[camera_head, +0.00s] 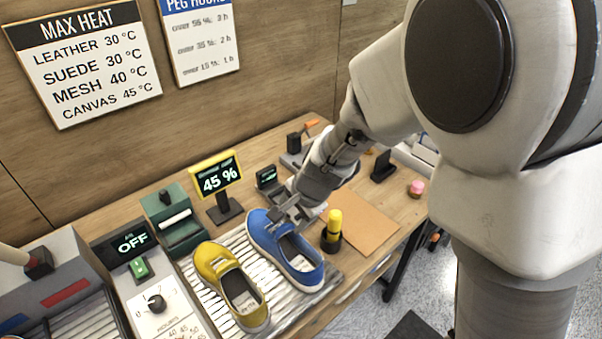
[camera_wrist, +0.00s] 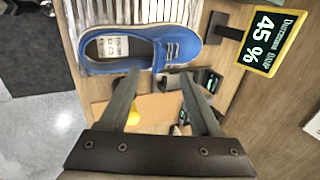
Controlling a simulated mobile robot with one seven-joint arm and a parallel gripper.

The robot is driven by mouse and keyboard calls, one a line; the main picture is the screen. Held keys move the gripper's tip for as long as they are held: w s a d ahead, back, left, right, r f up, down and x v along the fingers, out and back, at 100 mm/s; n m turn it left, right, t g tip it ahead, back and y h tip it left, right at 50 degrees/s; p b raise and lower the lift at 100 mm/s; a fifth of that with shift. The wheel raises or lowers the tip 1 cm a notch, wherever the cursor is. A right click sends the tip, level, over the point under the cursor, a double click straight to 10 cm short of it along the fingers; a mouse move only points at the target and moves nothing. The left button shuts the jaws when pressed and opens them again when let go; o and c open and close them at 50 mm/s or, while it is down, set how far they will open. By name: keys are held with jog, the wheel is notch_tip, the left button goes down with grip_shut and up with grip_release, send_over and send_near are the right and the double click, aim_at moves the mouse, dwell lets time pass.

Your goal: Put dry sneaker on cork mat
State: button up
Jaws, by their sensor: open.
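A blue sneaker (camera_head: 284,250) lies on a slatted rack (camera_head: 187,268), beside a yellow sneaker (camera_head: 231,285) to its left. The blue sneaker (camera_wrist: 150,48) also shows at the top of the wrist view, with a pale label inside it. My gripper (camera_head: 288,212) is over the toe side of the blue sneaker in the head view. In the wrist view my gripper (camera_wrist: 160,82) has its two fingers spread, with tips close to the sneaker's near side; I cannot tell whether they touch it. A flat tan mat (camera_head: 362,222), likely cork, lies to the right on the bench.
A yellow-topped object in a black holder (camera_head: 332,242) stands between the blue sneaker and the mat. A display reading 45 % (camera_head: 217,180) stands behind the sneakers. A grey control box reading OFF (camera_head: 135,243) is at left. A pink item (camera_head: 416,188) sits at right.

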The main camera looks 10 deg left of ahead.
aim_at(284, 228)
jog(key=b+x, duration=0.1)
jog(key=x, duration=0.4)
jog(key=shift+a+f, duration=0.1)
jog(key=shift+f, duration=0.2)
jog(key=b+x, duration=0.1)
jog(key=x, duration=0.4)
jog(key=shift+w+f+b, duration=0.1)
jog(key=shift+w+b, duration=0.05)
jog(key=shift+b, duration=0.2)
grip_shut()
dwell(0.7)
